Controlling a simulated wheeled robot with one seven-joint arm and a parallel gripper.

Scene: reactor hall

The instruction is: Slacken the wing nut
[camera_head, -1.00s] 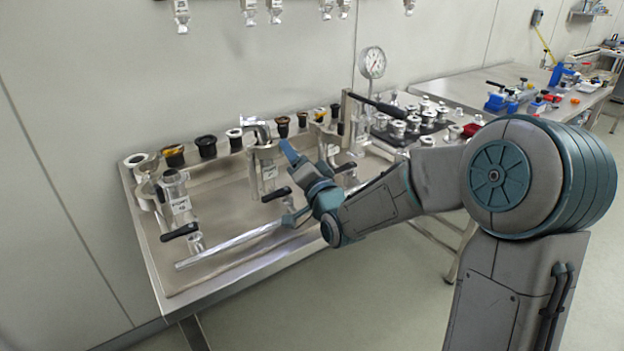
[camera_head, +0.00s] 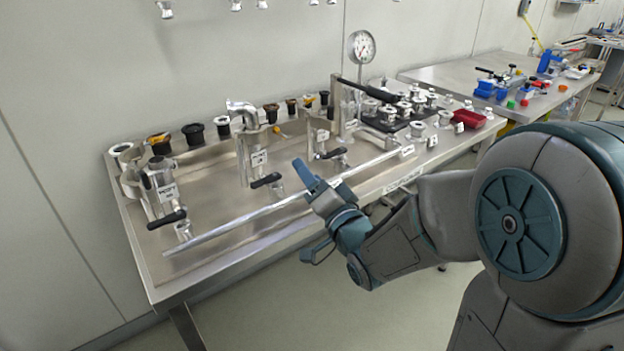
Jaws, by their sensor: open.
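Three metal fittings with black-handled valves stand on the steel bench: a left one (camera_head: 160,190), a middle one (camera_head: 250,152) with a bent pipe on top, and a right one (camera_head: 318,135). I cannot make out a wing nut on any of them; it is too small or hidden. My gripper (camera_head: 305,212) is open, its teal fingers spread wide apart. It is in front of the middle fitting, over the bench's front edge, with nothing visible between the fingers.
A long metal rail (camera_head: 255,214) runs along the bench front. Several black and orange ports (camera_head: 192,133) line the back. A dial gauge (camera_head: 361,47), a black tray of metal parts (camera_head: 385,121) and a red bin (camera_head: 467,119) are to the right. A second table (camera_head: 440,72) stands beyond.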

